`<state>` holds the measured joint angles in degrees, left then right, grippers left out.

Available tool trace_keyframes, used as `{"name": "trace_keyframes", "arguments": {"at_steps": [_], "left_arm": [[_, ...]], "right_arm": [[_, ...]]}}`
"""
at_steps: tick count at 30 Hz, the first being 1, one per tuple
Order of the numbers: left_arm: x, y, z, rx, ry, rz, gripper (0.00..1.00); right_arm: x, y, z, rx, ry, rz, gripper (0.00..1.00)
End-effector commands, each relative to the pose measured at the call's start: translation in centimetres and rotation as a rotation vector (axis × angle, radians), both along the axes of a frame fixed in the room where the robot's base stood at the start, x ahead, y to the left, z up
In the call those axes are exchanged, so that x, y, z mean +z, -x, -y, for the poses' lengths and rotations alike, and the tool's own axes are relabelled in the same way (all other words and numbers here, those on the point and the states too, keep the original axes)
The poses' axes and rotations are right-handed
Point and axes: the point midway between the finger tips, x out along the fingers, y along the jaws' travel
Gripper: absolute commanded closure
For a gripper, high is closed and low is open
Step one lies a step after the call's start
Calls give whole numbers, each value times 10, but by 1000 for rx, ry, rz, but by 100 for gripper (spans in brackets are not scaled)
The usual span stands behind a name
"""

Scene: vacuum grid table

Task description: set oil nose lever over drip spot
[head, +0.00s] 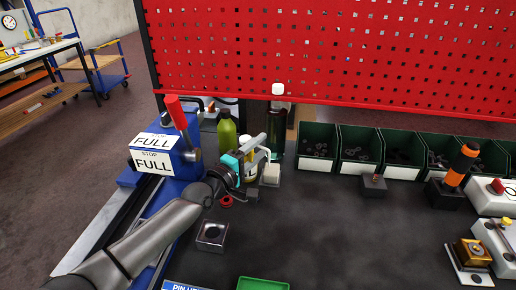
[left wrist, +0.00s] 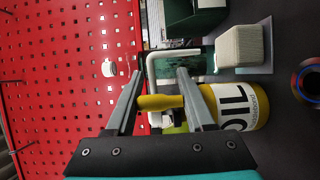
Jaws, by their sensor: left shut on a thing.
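The oil bottle (head: 252,170) stands on the dark grid table with my left gripper (head: 245,158) at its upper part. In the left wrist view the oil bottle (left wrist: 235,106) is yellow with a white "OIL" label, and its yellow nose lever (left wrist: 160,102) lies between the fingers. My left gripper (left wrist: 158,80) is shut on that lever. The gripper and arm partly hide the bottle in the head view. I cannot tell which mark is the drip spot. My right gripper is not in view.
A pale block on a stand (head: 270,174) is close right of the bottle. A green bottle (head: 227,133) and a dark bottle (head: 276,125) stand behind. A red ring (head: 226,201) and a metal block with a hole (head: 211,236) lie nearer. Mid-table is clear.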

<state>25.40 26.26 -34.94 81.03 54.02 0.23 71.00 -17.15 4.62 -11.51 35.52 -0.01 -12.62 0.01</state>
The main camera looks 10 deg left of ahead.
Motion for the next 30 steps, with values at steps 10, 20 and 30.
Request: {"name": "trace_keyframes", "arguments": {"at_steps": [10,20,30], "left_arm": [[9,-5,1,64,7,10,100],[11,-11,2,207,8,14,100],[9,-18,3,378,8,15,100]], "right_arm": [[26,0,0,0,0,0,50],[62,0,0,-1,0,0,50],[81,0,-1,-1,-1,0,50]]}}
